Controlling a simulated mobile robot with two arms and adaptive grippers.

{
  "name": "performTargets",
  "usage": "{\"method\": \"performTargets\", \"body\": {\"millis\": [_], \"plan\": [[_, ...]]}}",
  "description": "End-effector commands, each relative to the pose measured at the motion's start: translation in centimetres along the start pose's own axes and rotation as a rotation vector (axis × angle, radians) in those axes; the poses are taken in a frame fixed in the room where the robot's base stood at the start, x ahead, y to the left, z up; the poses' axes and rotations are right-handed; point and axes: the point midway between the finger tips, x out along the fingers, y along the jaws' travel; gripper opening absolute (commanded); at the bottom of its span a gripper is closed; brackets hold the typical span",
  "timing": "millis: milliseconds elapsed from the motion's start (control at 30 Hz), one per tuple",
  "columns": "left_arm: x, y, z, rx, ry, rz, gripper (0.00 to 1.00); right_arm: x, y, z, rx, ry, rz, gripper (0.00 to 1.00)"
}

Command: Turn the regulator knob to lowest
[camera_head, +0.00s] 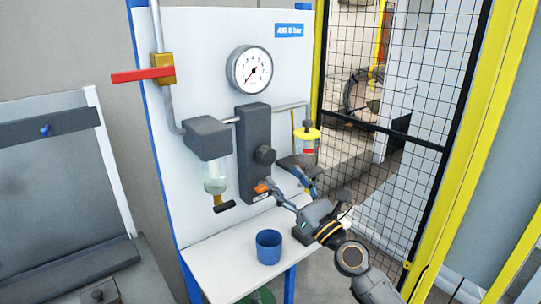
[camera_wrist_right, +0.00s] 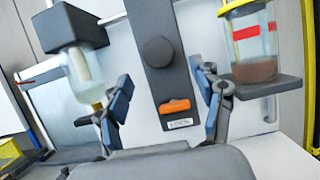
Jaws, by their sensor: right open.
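The regulator knob (camera_head: 265,154) is a dark round knob on the front of a dark upright block (camera_head: 254,125) on the white panel. It also shows in the wrist view (camera_wrist_right: 159,51), above an orange tab (camera_wrist_right: 175,106) with a small label reading LOCK. My right gripper (camera_head: 286,181) is open and empty in front of the lower block. In the wrist view its fingers (camera_wrist_right: 160,85) stand apart on either side of the block, below the knob, not touching it. A round pressure gauge (camera_head: 249,69) hangs above; its needle points lower left. My left gripper is not in view.
A clear bowl (camera_head: 215,175) hangs left of the block and a yellow-topped container (camera_head: 306,141) stands right of it. A blue cup (camera_head: 268,246) sits on the white shelf (camera_head: 215,258). A red-handled valve (camera_head: 143,75) is upper left. Yellow-framed mesh fencing (camera_head: 425,85) is at right.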

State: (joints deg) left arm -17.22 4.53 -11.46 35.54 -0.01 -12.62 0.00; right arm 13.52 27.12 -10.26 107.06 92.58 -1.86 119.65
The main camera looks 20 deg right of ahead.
Motion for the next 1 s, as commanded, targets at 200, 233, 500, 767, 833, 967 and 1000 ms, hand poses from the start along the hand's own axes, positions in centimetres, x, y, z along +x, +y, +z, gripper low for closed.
{"method": "performTargets", "body": {"millis": [200, 233, 500, 767, 833, 967, 1000], "plan": [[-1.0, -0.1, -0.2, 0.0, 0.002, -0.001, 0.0, 4.3, 0.0, 0.2, -0.002, -0.001, 0.001, 0.67], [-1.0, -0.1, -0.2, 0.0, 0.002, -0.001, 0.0, 4.7, 0.1, 0.1, -0.002, -0.001, 0.001, 0.67], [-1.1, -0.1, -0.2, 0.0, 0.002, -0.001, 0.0, 6.6, 0.1, -0.1, -0.002, 0.001, 0.001, 0.67], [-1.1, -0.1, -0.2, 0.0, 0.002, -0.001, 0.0, 6.7, 0.1, -0.1, -0.002, 0.001, 0.001, 0.67], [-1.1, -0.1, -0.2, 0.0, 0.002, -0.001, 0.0, 6.7, 0.1, -0.1, -0.002, 0.001, 0.001, 0.55], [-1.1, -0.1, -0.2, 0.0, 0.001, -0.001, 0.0, 6.7, 0.1, -0.1, -0.002, 0.001, 0.001, 0.28], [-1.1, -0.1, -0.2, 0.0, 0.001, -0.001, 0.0, 6.7, 0.1, -0.1, -0.002, 0.001, 0.001, 0.2]]}}
